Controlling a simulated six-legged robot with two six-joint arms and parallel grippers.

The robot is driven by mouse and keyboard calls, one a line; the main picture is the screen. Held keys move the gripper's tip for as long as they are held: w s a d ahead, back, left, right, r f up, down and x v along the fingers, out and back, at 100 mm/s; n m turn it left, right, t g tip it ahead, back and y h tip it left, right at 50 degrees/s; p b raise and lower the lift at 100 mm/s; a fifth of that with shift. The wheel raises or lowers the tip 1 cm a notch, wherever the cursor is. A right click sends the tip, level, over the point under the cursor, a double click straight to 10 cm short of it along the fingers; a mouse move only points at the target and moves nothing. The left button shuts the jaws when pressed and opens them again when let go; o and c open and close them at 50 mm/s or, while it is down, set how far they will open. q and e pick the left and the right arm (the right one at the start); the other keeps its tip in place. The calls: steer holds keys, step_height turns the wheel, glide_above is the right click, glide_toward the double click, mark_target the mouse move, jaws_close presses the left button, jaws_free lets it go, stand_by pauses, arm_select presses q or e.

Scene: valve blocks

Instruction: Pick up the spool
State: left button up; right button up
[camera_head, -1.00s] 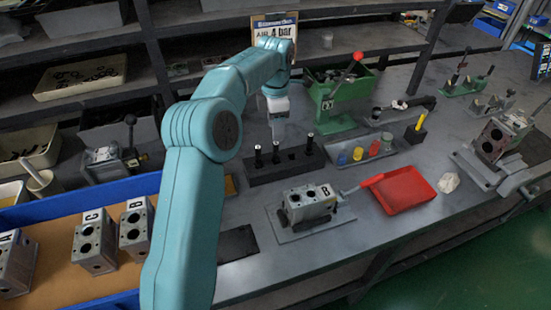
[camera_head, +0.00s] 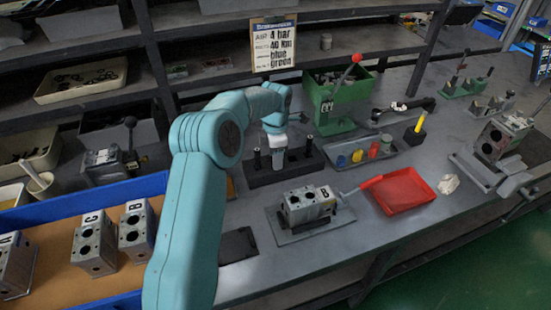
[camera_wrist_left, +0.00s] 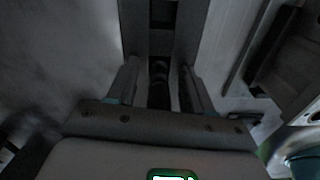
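A black rack (camera_head: 262,179) stands on the bench with upright dark spools. The left spool (camera_head: 257,157) and the right spool (camera_head: 309,146) stand clear in it. My left gripper (camera_head: 279,155) points down over the middle of the rack and largely hides the middle spool there. In the left wrist view my gripper's two fingers (camera_wrist_left: 161,85) are apart, on either side of a dark spool (camera_wrist_left: 160,72). A gap seems to show beside the spool; the view is dark. My right gripper is in neither view.
A red tray (camera_head: 400,190), a tray of coloured pieces (camera_head: 357,155) and a green press (camera_head: 340,100) stand to the right. A blue-edged bin (camera_head: 60,213) with more blocks is at left.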

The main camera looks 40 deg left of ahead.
arm_select(q)
jaws_close()
steer(key=shift+r, duration=0.1)
